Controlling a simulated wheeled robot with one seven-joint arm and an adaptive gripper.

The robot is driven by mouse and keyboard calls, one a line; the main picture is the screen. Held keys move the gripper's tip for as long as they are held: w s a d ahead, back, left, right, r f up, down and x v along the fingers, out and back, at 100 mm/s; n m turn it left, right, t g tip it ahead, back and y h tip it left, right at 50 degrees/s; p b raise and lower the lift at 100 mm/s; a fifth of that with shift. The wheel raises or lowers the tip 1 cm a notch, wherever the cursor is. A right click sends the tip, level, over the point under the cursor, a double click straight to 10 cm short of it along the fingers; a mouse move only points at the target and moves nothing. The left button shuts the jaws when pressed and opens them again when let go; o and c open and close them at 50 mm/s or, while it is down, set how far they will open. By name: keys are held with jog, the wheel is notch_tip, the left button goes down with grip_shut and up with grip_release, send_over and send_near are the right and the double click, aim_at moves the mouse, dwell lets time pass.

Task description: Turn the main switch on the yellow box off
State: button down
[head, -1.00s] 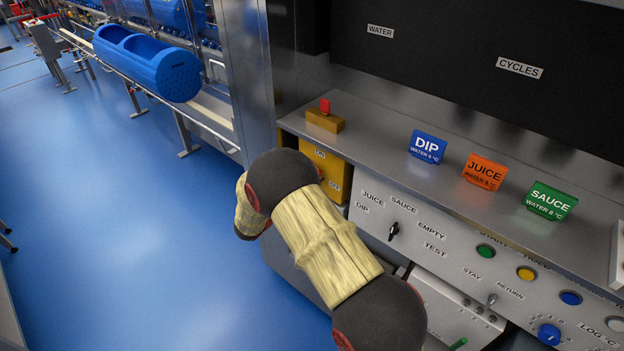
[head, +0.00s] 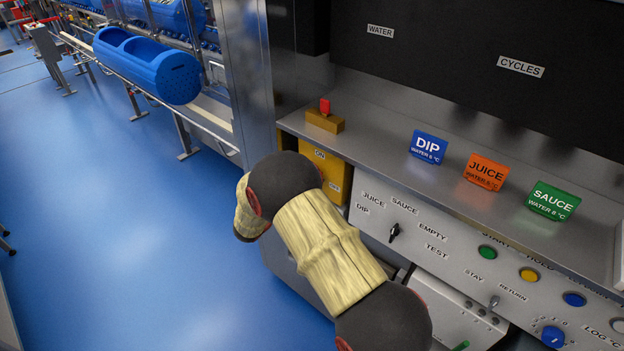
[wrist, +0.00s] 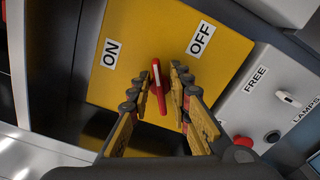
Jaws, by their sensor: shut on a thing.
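The yellow box (wrist: 215,70) fills the middle of the wrist view, with an ON label (wrist: 111,52) and an OFF label (wrist: 202,39). Its main switch has a red handle (wrist: 156,72) with a white stripe near its upper end. The stripe points up the picture, roughly between the two labels. My gripper (wrist: 157,88) has its fingers on either side of the handle and is shut on it. In the head view the yellow box (head: 338,172) is partly hidden by my arm, which also hides the gripper and the switch handle.
A grey panel with a FREE label (wrist: 256,79) and a small toggle (wrist: 288,98) lies right of the box. On the shelf above stand a small red-topped block (head: 325,118) and the DIP, JUICE and SAUCE signs. Blue floor is clear at left.

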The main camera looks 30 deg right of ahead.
jog(key=shift+w+a+r, duration=0.1)
dwell(0.7)
jog(key=c, duration=1.9)
grip_release()
jog(key=shift+o, duration=0.8)
jog(key=v, duration=1.2)
jog(key=shift+o, duration=0.4)
